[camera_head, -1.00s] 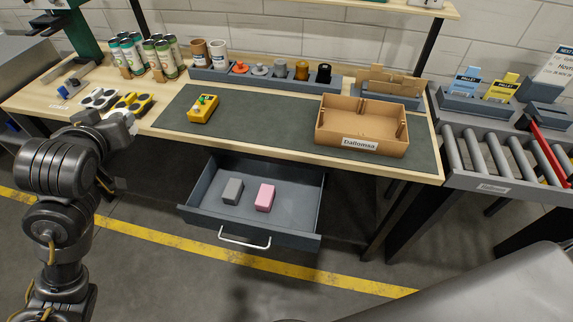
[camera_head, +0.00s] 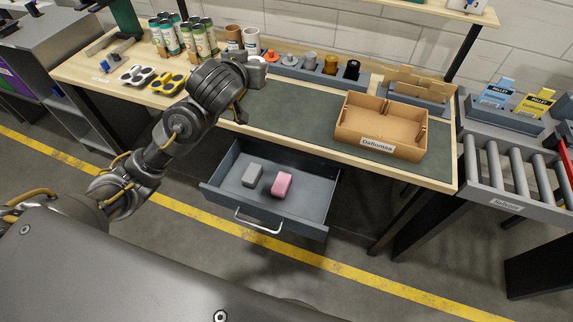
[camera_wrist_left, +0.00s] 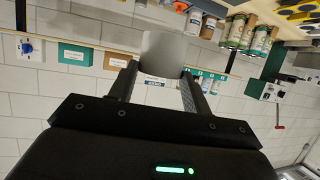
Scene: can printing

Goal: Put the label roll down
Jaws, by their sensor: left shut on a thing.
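My left gripper (camera_head: 246,72) is shut on a pale grey, rounded thing, which I take to be the label roll (camera_head: 257,74). In the left wrist view the roll (camera_wrist_left: 163,52) sits between the two fingers of the gripper (camera_wrist_left: 160,84), with a white printed strip below it. In the head view the arm and wrist hide part of the roll. It is over the back left of the dark mat (camera_head: 290,113), in front of the grey rack (camera_head: 307,76); I cannot tell whether it touches anything. My right gripper is not in view.
A brown roll (camera_head: 233,36) and a white roll (camera_head: 252,41) stand at the rack's left end. Several cans (camera_head: 184,37) stand further left. A cardboard box (camera_head: 378,128) sits on the mat's right. An open drawer (camera_head: 315,195) below holds a grey block (camera_head: 252,175) and a pink block (camera_head: 282,184).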

